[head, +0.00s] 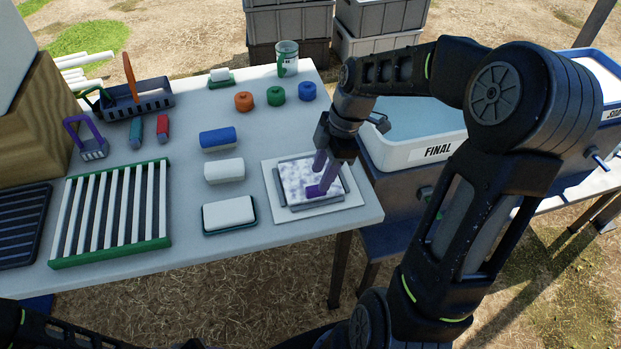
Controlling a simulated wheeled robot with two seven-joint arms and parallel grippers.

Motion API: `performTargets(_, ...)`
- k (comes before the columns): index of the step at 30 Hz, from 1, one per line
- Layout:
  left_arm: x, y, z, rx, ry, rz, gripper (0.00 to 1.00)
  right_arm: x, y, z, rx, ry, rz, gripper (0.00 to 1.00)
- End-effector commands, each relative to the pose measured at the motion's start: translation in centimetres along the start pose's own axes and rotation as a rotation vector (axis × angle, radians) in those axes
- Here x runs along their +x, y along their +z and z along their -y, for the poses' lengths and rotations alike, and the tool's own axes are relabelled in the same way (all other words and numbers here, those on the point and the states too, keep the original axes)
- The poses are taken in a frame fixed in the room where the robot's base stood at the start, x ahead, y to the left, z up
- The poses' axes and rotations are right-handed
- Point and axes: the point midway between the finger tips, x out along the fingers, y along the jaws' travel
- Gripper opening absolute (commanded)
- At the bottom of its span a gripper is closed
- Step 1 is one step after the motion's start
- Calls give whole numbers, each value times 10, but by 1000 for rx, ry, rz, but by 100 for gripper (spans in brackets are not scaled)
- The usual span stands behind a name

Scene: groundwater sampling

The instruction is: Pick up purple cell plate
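A flat, square plate with a mottled white and purple face (297,181) lies on a pale square mat (347,199) near the table's right front corner. I take it for the purple cell plate. My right gripper (317,177) points down over the plate's right part. Its two purple-looking fingertips appear apart, with the mottled face showing between them. Whether they touch the plate cannot be told. A small grey holder with a purple handle (91,146) stands at the table's left. My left gripper is not in view; only part of my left arm shows at the bottom left.
A green-ended slatted rack (164,206), a white block in a green tray (229,214), and white and blue rolls stand left of the plate. Orange, green and blue round pieces sit behind. A bin labelled FINAL (400,155) stands right of the table.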

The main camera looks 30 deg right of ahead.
Motion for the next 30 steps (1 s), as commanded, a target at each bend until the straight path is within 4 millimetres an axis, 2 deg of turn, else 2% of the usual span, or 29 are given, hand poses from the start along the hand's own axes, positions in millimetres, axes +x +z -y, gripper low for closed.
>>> performTargets(6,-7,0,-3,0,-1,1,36,31,0,0,-1,-4,0,40)
performTargets(9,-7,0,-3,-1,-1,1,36,39,0,-1,0,-2,0,40)
performTargets(27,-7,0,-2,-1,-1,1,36,39,0,-1,-1,-1,0,40)
performTargets(30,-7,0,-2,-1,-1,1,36,39,0,-1,-1,-1,0,32)
